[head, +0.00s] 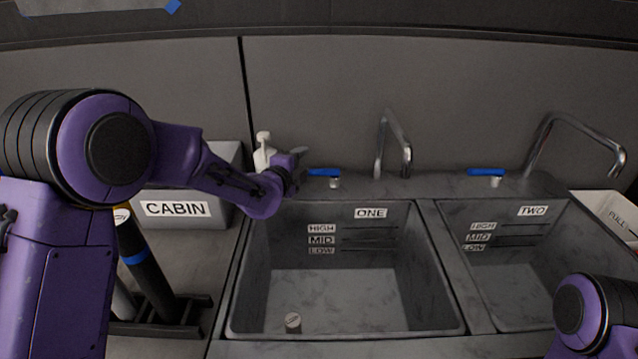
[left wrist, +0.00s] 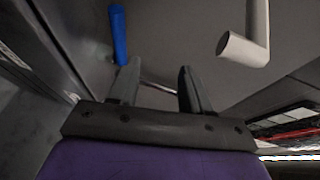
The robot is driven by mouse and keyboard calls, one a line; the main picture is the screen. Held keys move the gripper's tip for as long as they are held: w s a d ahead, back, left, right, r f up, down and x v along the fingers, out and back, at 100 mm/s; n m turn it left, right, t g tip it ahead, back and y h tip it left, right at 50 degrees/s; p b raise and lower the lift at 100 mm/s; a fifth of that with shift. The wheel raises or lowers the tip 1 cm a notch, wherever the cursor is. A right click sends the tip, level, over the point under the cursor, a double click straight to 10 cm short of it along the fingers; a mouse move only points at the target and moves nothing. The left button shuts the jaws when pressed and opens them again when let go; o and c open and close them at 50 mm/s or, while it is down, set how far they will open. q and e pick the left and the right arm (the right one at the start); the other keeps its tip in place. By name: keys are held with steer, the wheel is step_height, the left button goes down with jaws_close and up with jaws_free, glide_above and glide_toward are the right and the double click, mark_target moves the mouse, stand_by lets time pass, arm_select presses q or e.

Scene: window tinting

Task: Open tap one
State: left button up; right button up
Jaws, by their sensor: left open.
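Tap one has a blue lever (head: 323,172) on a short metal base on the ledge behind basin one, left of its curved metal spout (head: 392,145). Basin one (head: 345,300) carries the label ONE and looks empty of water. My left gripper (head: 298,158) is at the ledge, just left of the lever. In the left wrist view its two fingers (left wrist: 160,88) are apart with nothing between them. The blue lever (left wrist: 118,35) shows there beyond the left finger; I cannot tell whether they touch. My right gripper is out of view; only part of that arm shows at lower right.

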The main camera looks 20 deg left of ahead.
arm_select(q)
steer(key=b, duration=0.5)
glide_toward(313, 173)
steer(key=x, duration=0.2)
steer(key=shift+w+d+f, duration=0.15)
steer(key=shift+w+f, duration=0.15)
steer(key=shift+w, duration=0.05)
steer(key=shift+w+r, duration=0.1)
steer(key=shift+w, duration=0.2)
steer(key=p+x, duration=0.2)
steer(key=x, duration=0.7)
steer(key=shift+w, duration=0.35)
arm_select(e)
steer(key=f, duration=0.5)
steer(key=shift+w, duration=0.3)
arm_select(q)
jaws_close()
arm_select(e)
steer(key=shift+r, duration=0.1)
